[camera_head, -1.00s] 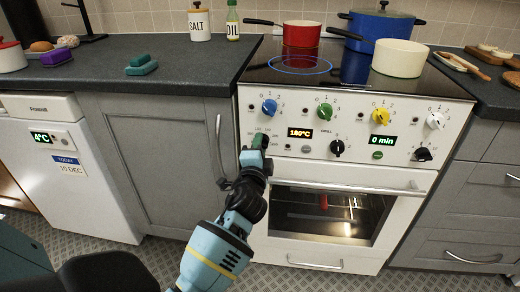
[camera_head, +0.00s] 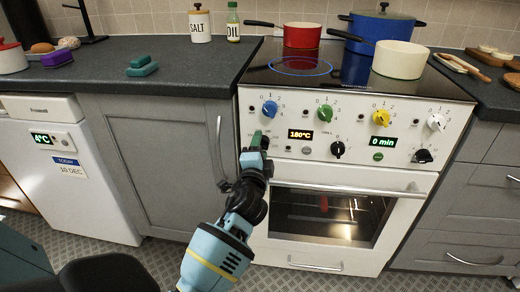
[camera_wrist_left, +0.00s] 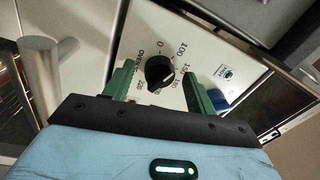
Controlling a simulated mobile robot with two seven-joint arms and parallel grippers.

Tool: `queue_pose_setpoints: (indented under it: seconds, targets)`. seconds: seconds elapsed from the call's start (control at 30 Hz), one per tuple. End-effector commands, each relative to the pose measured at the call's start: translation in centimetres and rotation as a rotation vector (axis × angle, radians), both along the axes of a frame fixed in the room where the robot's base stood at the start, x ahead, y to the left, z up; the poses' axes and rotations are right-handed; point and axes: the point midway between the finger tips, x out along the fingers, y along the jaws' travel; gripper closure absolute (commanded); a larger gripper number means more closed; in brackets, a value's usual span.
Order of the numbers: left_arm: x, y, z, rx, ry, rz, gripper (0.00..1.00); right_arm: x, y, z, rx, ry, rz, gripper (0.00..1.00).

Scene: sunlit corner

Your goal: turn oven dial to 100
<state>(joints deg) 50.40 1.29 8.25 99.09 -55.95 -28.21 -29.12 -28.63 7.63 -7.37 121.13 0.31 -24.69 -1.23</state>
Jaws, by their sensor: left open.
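The oven dial (camera_wrist_left: 160,72) is a black knob on the cream panel, with OVEN and a number scale including 0, 100 and 150 printed around it. My left gripper (camera_wrist_left: 159,80) is open, its two green fingers on either side of the dial; I cannot tell whether they touch it. In the head view my left gripper (camera_head: 257,142) is at the left of the oven's control panel and hides this dial. The dial's exact pointer setting is hard to read. My right gripper is not in view.
A blue knob (camera_head: 269,108) sits just above my gripper, with green (camera_head: 325,113), yellow (camera_head: 381,117) and white knobs to its right. Another black knob (camera_head: 338,149) is right of the display. The oven door handle (camera_head: 350,188) juts out below. Pots stand on the hob.

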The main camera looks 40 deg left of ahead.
Motion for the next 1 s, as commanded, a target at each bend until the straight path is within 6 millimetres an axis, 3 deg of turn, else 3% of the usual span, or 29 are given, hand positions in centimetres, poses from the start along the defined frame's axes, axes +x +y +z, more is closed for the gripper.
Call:
queue_pose_setpoints:
  seconds: [0.53, 1.0]
  targets:
    - [-5.9, -3.7, -0.6, -0.003, 0.001, -0.001, 0.44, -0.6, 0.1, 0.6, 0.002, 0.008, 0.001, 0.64]
    - [-6.6, -4.1, -0.6, 0.0, 0.0, 0.0, 0.44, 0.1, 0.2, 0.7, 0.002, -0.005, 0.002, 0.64]
